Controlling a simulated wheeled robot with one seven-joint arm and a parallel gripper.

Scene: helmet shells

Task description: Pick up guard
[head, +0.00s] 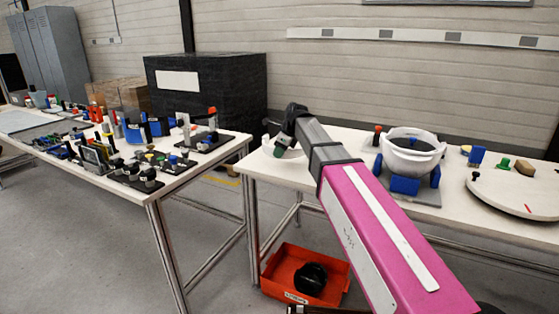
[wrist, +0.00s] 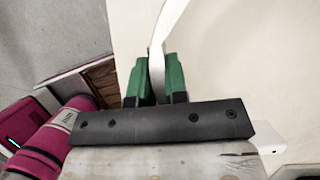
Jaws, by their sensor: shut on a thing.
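The guard looks like a thin white curved piece. In the wrist view the guard (wrist: 162,38) runs up from between the two green fingertips of my gripper (wrist: 157,78). The fingers are closed on its edge from both sides. In the head view my gripper (head: 280,138) is over the left end of the right table, and the white guard (head: 291,153) shows just below it, partly hidden by my arm. I cannot tell whether the guard touches the table top.
A white helmet shell (head: 412,143) sits in a blue-blocked fixture (head: 405,185) right of my arm. A round white disc (head: 515,192) lies at far right. A red bin (head: 330,261) holding a black item is on the floor. The left table (head: 215,160) is crowded with parts.

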